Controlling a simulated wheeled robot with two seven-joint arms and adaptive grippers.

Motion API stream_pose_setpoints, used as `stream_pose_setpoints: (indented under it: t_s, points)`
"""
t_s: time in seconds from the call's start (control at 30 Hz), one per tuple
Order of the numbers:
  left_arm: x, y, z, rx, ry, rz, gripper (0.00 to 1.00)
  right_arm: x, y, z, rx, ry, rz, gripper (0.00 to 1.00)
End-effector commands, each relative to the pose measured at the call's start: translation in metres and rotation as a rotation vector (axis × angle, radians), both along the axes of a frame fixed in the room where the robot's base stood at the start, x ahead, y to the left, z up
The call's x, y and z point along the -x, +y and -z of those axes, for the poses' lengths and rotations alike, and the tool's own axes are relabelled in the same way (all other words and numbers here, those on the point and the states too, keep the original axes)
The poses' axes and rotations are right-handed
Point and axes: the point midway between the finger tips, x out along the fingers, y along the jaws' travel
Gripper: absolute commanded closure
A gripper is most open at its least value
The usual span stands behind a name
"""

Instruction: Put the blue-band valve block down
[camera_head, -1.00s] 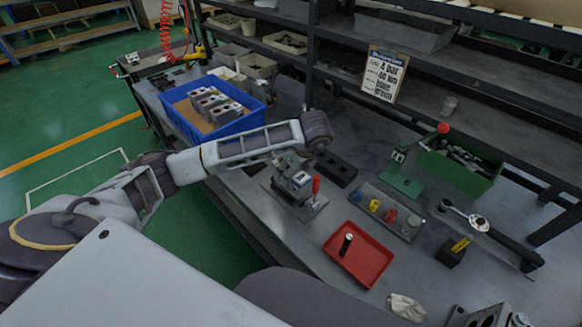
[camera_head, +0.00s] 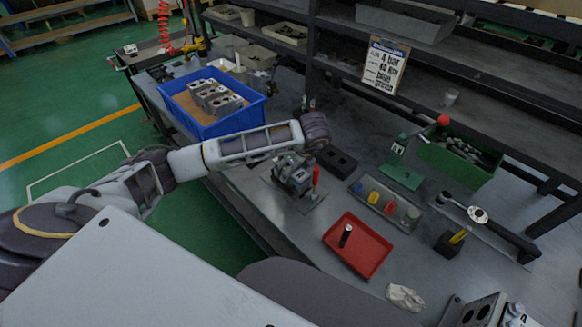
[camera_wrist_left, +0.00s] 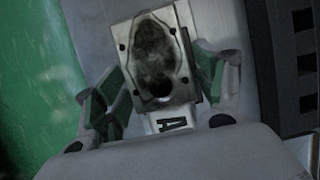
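A grey metal valve block (camera_wrist_left: 155,60) with a dark oval face and a round hole sits between the two green-padded fingers of my left gripper (camera_wrist_left: 165,85) in the left wrist view. The fingers appear to touch its two sides. No blue band shows on it. In the head view my left gripper (camera_head: 291,166) hangs below the wrist, over a flat plate (camera_head: 311,200) on the bench. Whether the block rests on the plate or is just above it, I cannot tell. My right gripper is not in view.
A blue crate (camera_head: 205,130) with several blocks stands at the back left. A red tray (camera_head: 372,262) holds a dark upright part.

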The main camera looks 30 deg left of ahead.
Motion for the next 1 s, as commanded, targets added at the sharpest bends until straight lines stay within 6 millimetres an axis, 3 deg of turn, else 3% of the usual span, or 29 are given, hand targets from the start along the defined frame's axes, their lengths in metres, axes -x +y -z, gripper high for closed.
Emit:
stream_pose_setpoints:
  t_s: [0.27,0.57,1.0]
  points:
    - [0.0,0.0,0.0,0.0,0.0,0.0,0.25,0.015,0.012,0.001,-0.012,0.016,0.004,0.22]
    - [0.0,-0.002,-0.007,0.0,-0.001,0.0,0.25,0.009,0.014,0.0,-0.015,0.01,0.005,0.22]
    - [0.007,-0.023,-0.062,-0.001,-0.003,0.002,0.25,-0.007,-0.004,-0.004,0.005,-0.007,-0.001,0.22]
